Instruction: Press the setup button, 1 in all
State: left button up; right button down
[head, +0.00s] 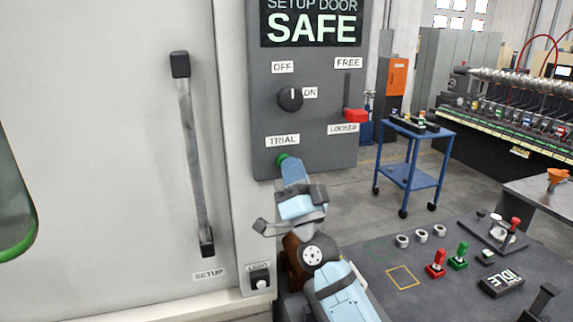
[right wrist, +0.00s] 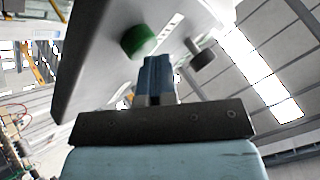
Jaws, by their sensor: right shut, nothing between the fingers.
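The grey control panel (head: 262,110) has a display reading "SETUP DOOR SAFE". Its green round button (head: 281,159) sits at the lower left under the label "TRIAL". My right gripper (head: 290,164) is shut and empty, with its fingertips at this button and partly covering it. In the right wrist view, the green button (right wrist: 138,41) is just beyond and left of the shut fingertips (right wrist: 157,60). I cannot tell whether they touch or whether the button is pushed in. My left gripper is not in view.
A black knob (head: 290,98) points near "ON", and a red-handled lever (head: 355,115) is beside "LOCKED". The door marked "SETUP" has a long handle (head: 192,150). A dark console (head: 440,285) with small controls is at lower right. A blue cart (head: 412,160) stands behind.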

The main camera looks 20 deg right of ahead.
jog(key=shift+s, duration=0.1)
jog(key=shift+s+p, duration=0.4)
jog(key=shift+s, duration=0.5)
jog(key=shift+s+d+p, duration=0.15)
jog(key=shift+s+p, duration=0.65)
jog(key=shift+s, duration=1.7)
